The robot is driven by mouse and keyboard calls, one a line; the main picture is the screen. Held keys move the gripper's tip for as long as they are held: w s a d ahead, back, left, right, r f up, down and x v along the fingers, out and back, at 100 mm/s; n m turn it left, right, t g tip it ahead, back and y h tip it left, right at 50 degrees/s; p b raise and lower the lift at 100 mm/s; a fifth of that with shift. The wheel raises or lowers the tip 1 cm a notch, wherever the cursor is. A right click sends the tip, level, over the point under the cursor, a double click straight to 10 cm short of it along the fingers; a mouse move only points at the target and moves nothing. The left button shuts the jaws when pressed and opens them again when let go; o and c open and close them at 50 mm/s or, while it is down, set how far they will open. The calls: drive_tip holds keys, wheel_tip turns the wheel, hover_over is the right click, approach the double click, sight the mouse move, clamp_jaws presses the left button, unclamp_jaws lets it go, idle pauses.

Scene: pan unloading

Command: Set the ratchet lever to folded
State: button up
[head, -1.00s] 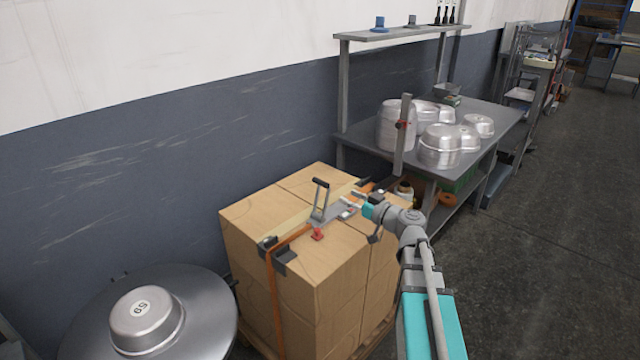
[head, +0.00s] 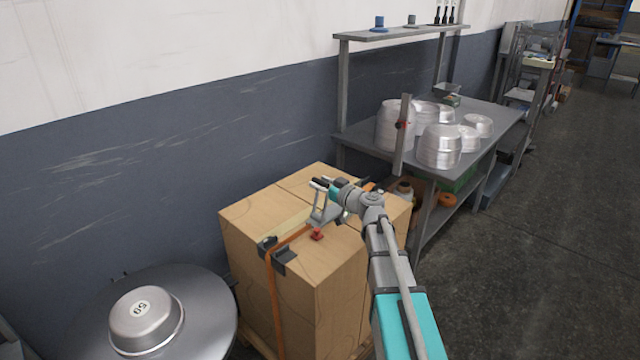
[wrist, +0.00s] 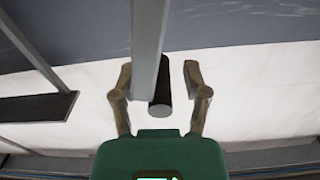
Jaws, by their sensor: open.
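The ratchet lever (head: 317,205) stands raised from the ratchet on top of the strapped carton stack, its black grip at the upper end. My gripper (head: 328,186) is at the height of that grip. In the wrist view my gripper (wrist: 158,72) is open, one finger on each side of the black grip (wrist: 161,98). Gaps show between the grip and both fingers. A grey lever arm (wrist: 148,40) runs up from beside the grip. My arm hides part of the ratchet in the head view.
The carton stack (head: 300,265) carries an orange strap (head: 273,300) and dark corner guards. A round metal table (head: 205,330) with a pan (head: 145,318) is at lower left. A bench (head: 500,125) with several pans stands behind right. Open floor lies right.

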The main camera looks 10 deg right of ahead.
clamp_jaws()
idle(0.3)
drive_tip(key=shift+w+a, duration=0.1)
drive_tip(key=shift+a, duration=0.05)
idle(0.3)
